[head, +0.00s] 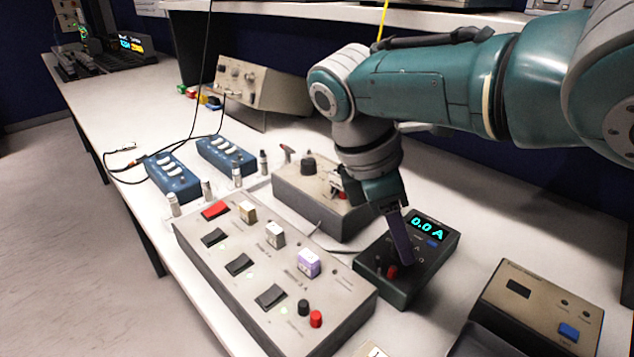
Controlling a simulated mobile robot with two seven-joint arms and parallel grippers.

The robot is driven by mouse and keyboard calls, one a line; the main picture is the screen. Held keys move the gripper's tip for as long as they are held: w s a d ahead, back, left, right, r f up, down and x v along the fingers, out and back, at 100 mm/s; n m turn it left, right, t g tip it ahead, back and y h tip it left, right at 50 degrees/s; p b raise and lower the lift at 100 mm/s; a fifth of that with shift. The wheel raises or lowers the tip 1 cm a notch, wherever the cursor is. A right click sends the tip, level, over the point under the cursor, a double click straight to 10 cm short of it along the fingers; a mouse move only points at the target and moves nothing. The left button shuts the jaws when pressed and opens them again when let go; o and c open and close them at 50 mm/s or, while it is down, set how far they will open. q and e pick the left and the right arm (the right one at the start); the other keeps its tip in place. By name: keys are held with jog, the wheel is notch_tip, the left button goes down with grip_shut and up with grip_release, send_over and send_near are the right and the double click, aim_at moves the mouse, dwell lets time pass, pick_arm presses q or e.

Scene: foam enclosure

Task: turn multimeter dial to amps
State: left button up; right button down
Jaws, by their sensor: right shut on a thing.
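The multimeter (436,262) is a dark box on the bench at the right of centre. My right gripper (400,245) comes down from above onto the multimeter's top face. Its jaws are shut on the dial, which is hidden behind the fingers. Red and black sockets show at the near side of the face, beside the fingertips. My left gripper is out of view.
A long grey switch panel (225,262) lies left of the multimeter, and a beige box (300,197) stands behind it. A beige unit with a blue button (569,331) is at the near right. Blue switch boxes (172,178) and cables lie at the left.

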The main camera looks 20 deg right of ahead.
dwell(0.3)
jog(key=c, duration=0.5)
grip_release()
jog(key=shift+c, duration=0.2)
jog(key=shift+r, duration=0.1)
jog(key=p+v, duration=0.2)
jog(key=v, duration=0.8)
